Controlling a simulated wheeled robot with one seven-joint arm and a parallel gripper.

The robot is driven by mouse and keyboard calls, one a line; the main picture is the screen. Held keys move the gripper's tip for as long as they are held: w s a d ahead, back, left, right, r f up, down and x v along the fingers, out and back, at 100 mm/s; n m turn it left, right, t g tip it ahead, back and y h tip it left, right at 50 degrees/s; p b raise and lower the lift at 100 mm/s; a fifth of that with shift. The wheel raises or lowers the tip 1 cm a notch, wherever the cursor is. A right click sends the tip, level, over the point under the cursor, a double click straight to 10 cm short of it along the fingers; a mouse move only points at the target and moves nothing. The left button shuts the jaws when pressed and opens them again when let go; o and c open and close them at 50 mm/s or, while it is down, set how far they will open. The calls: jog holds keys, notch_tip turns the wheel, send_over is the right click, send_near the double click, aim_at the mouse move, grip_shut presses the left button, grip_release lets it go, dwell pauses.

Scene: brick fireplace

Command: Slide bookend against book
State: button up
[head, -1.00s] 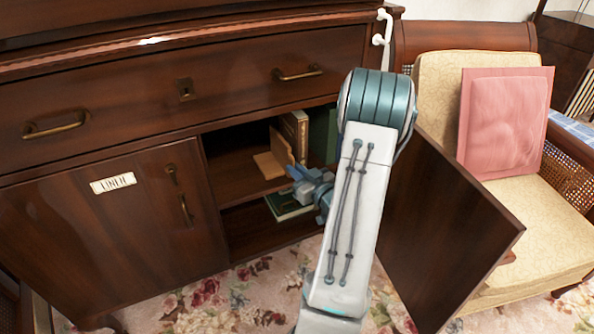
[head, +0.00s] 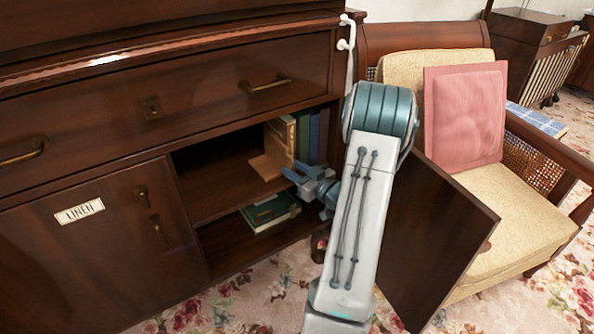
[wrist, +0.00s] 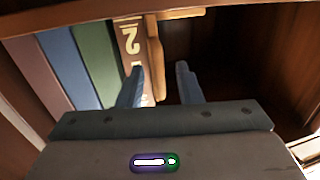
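The bookend (head: 264,167) is light wood, L-shaped, and stands upright on the upper shelf of the open cabinet compartment. In the wrist view the book's spine (wrist: 131,42) with a "2" shows, beside the bookend's upright panel (wrist: 155,55). My gripper (head: 296,178) is at the compartment's front. In the wrist view my gripper (wrist: 160,86) has its fingers apart, with the panel's edge seen between them; nothing appears gripped.
Green, blue and reddish books (head: 314,138) stand right of the cream one. A green book (head: 268,212) lies on the lower shelf. The open cabinet door (head: 425,240) is right of my arm. An armchair (head: 510,210) stands beyond it. The upper shelf's left side is clear.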

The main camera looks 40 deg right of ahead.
jog(key=s+d+p, duration=0.1)
jog(key=s+p, duration=0.1)
jog(key=s, duration=0.5)
jog(key=shift+s, duration=0.25)
dwell(0.5)
